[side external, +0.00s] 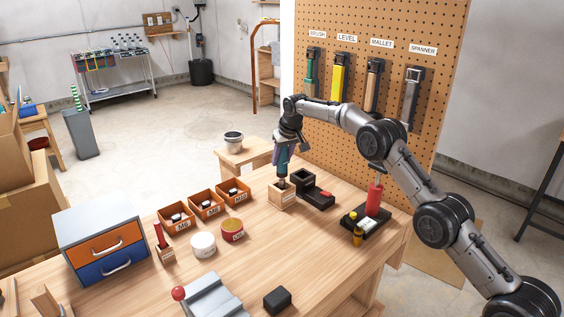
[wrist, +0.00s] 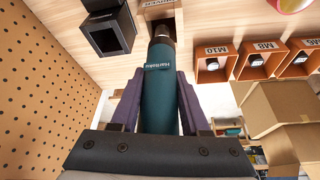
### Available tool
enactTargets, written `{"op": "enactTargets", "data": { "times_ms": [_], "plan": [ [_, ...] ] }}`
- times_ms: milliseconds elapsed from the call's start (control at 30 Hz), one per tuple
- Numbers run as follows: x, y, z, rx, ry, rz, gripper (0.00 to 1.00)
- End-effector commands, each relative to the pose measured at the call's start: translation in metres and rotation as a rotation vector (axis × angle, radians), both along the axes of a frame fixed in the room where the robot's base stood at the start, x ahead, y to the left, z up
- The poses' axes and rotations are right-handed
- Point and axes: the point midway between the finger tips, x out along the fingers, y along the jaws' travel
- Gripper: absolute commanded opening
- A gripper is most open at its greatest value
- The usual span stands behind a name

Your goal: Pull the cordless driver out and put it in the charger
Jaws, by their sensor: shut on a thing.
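The cordless driver (side external: 282,166) is teal with a dark nose and stands upright, nose down. Its nose is at the opening of a small light wooden holder (side external: 283,198); how deep it sits is hidden. My gripper (side external: 286,150) is shut on the driver from above. In the wrist view, the purple fingers of my gripper (wrist: 158,95) lie on both sides of the teal driver body (wrist: 160,90), and its nose points at the holder (wrist: 152,10). The charger (side external: 318,199), black with a square socket and a red spot, is just right of the holder. Its empty-looking socket (wrist: 108,32) shows in the wrist view.
Orange bins (side external: 207,203) stand left of the holder, with a white tub (side external: 203,244) and a red tin (side external: 232,230) in front. A black tray (side external: 362,224) with a red bottle (side external: 374,199) is at the right. A pegboard (side external: 385,60) with hung tools rises behind.

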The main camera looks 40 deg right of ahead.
Motion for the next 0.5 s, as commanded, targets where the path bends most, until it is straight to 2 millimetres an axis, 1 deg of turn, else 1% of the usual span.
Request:
{"op": "enactTargets", "data": {
  "times_ms": [33,500],
  "plan": [
    [0.001,0.000,0.006,-0.001,-0.007,0.000,0.00],
    [0.001,0.000,0.023,-0.001,-0.006,0.000,0.00]
  ]
}}
